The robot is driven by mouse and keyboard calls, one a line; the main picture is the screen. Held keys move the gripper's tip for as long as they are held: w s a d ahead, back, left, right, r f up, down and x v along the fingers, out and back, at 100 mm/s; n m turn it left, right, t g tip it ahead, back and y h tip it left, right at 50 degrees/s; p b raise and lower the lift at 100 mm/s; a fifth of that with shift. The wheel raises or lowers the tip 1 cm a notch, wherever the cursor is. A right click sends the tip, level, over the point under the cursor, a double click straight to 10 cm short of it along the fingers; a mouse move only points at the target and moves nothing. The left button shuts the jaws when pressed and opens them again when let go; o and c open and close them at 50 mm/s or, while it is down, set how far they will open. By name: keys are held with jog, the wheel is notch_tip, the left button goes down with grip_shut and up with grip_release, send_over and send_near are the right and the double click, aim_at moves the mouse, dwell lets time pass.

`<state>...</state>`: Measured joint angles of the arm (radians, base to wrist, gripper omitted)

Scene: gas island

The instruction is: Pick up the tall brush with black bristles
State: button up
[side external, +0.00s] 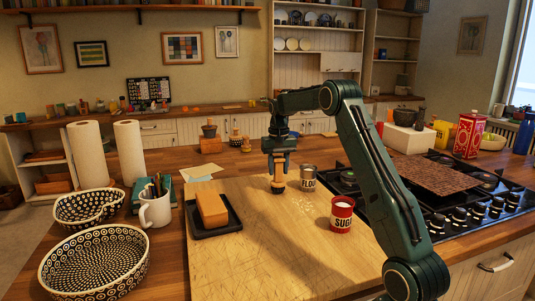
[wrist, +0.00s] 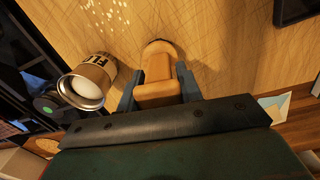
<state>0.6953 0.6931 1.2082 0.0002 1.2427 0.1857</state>
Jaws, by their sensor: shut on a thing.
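My gripper (side external: 278,173) points down over the far part of the wooden board. It is shut on a tall wooden brush (side external: 278,182), with a finger on each side of its light-brown body. In the wrist view the brush (wrist: 157,72) sits between the two blue-grey fingers of my gripper (wrist: 158,88). A dark band, likely the black bristles, shows at its lower end. The brush stands roughly upright. I cannot tell whether its bottom touches the board.
A FLOUR tin (side external: 308,178) stands close beside the brush; it also shows in the wrist view (wrist: 88,82). A red SUGAR tin (side external: 342,215) is nearer. A dark tray (side external: 229,228) holds an orange block. A gas hob (side external: 475,205) lies right. The board's front is clear.

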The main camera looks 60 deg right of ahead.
notch_tip(320, 180, up, 19)
dwell(0.9)
dwell(0.5)
jog(key=shift+o, duration=0.9)
jog(key=shift+c, duration=0.9)
jog(key=shift+f, duration=0.1)
